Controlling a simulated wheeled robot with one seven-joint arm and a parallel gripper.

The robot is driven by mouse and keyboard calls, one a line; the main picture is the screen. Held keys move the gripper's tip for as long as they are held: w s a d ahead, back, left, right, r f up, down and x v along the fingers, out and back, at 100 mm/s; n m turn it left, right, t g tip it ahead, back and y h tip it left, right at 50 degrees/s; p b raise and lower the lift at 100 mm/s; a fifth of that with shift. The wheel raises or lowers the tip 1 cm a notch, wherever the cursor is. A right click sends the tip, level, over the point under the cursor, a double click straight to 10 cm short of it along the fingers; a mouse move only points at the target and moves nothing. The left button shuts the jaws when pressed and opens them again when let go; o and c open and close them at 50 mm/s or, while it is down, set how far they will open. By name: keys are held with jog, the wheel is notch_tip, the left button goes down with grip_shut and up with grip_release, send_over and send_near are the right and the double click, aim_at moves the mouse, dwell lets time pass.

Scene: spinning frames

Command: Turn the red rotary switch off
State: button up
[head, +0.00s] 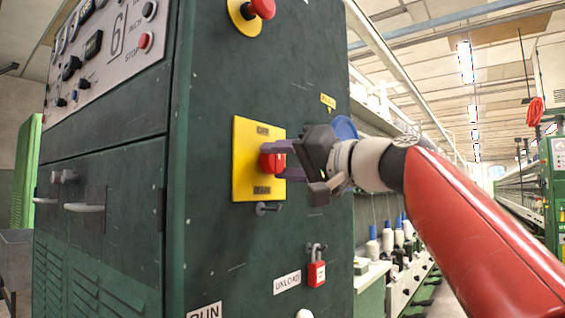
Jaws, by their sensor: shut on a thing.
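The red rotary switch (267,162) sits on a yellow plate (243,160) on the side of a dark green machine cabinet. My gripper (281,160) comes in from the right and is shut on the red knob. Its fingers cover the knob's right part, so the exact angle of the switch is hard to tell.
A red emergency button (262,8) on a yellow base is above the switch. A small hook (268,208) juts out just below the plate. A red padlock (316,272) hangs lower right by an UNLOAD label (287,281). Bobbins (388,240) stand behind on the right.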

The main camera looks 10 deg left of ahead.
jog(key=shift+f, duration=0.15)
jog(key=o, duration=1)
jog(key=b+v, duration=0.1)
jog(key=v, duration=0.6)
jog(key=shift+s+d+b, duration=0.2)
jog(key=shift+d+b, duration=0.1)
jog(key=shift+b, duration=0.1)
